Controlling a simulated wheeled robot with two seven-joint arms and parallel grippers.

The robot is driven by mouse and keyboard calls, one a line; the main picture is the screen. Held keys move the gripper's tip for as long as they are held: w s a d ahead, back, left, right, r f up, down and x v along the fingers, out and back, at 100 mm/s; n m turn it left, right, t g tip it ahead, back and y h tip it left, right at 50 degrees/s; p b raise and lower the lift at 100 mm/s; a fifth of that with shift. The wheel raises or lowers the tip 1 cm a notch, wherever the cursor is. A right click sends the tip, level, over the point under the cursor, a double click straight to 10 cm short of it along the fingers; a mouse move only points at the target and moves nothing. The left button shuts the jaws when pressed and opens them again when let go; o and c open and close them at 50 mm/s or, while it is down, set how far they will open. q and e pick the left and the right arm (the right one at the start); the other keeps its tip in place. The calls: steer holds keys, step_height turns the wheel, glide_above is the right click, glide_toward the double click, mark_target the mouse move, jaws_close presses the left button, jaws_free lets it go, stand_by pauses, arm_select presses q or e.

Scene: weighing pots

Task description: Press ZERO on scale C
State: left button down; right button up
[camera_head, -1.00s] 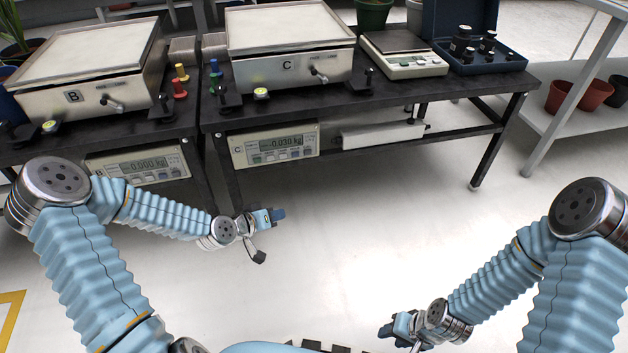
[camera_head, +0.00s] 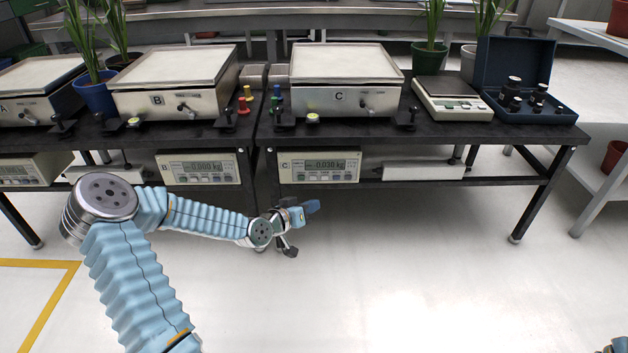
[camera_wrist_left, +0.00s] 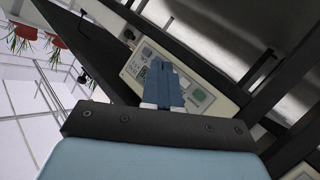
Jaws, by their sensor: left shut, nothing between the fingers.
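Scale C (camera_head: 343,102) stands on the black bench, marked with a C and topped by an empty pale plate (camera_head: 343,62). Its display panel (camera_head: 318,168) hangs below the bench top, reads about -0.030 kg and has a row of small buttons under the readout. My left gripper (camera_head: 311,207) is shut and empty, in front of and below that panel in the head view. In the left wrist view the shut blue fingers (camera_wrist_left: 165,84) cover part of a button panel (camera_wrist_left: 216,103); a green button (camera_wrist_left: 199,95) shows right of them. Contact cannot be told. My right gripper is not in view.
Scale B (camera_head: 170,85) and its panel (camera_head: 198,168) are to the left. A small balance (camera_head: 452,100) and a blue weight case (camera_head: 533,104) are at right. The bench's lower rail (camera_head: 430,185) runs beside the panel. Floor in front is clear.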

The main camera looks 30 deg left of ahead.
arm_select(q)
steer(key=w+a+b, duration=0.1)
steer(key=w+a, duration=0.3)
steer(key=w, duration=0.2)
steer(key=shift+w, duration=0.4)
steer(key=shift+w+a+b, duration=0.15)
steer(key=shift+b, duration=0.15)
stand_by(1.5)
steer(key=shift+w+a, duration=0.15)
steer(key=shift+w, duration=0.05)
steer(key=shift+w+a, duration=0.2)
steer(key=shift+w, duration=0.2)
stand_by(0.9)
steer(key=shift+s, duration=0.15)
steer(key=shift+s+d, duration=0.4)
steer(key=shift+s, duration=0.2)
steer(key=s+d, duration=0.1)
steer(key=s, duration=0.2)
steer(key=s+d+p, duration=0.1)
steer(key=shift+s+d, duration=0.15)
steer(key=shift+d, duration=0.15)
